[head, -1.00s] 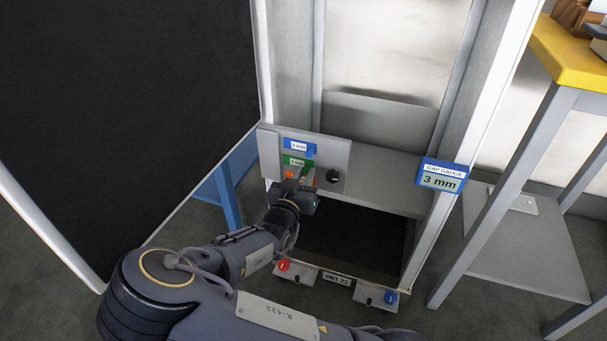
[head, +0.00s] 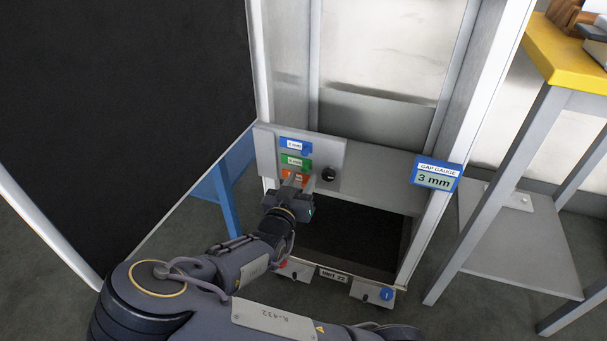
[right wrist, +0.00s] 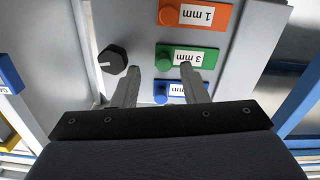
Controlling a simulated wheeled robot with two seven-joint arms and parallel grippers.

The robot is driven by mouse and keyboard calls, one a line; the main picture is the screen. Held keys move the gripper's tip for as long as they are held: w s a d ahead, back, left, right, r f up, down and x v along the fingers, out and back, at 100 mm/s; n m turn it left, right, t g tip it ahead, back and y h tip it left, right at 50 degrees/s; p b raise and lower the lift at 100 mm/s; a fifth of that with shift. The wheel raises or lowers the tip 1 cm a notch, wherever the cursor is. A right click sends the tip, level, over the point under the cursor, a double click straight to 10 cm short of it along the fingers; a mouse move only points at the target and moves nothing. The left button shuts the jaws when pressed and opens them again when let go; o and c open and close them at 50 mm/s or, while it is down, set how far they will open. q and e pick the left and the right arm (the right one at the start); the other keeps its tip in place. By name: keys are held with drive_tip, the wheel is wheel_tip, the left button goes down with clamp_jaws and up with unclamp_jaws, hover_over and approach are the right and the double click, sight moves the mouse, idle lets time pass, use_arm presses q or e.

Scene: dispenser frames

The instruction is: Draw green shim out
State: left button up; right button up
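The green shim (head: 296,161) sits in a grey panel, between a blue shim (head: 296,145) above and an orange shim (head: 293,177) below. In the right wrist view, which is upside down, the green shim (right wrist: 196,58) reads 3 mm and has a round green knob. My right gripper (right wrist: 160,70) is open, with its two fingers apart on either side of the line to that knob and nothing gripped. In the head view my right gripper (head: 291,183) is in front of the panel, partly covering the orange shim. My left gripper is not in view.
A black knob (head: 328,174) is right of the shims. A gauge sign (head: 436,175) reads 3 mm. A dark opening (head: 350,236) lies below the panel. A yellow-topped table (head: 570,55) stands at the right, and a large black board (head: 120,110) is at the left.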

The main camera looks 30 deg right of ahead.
drive_tip(key=p+v, duration=0.1)
drive_tip(key=v, duration=0.4)
drive_tip(key=shift+s, duration=0.1)
drive_tip(key=shift+f, duration=0.1)
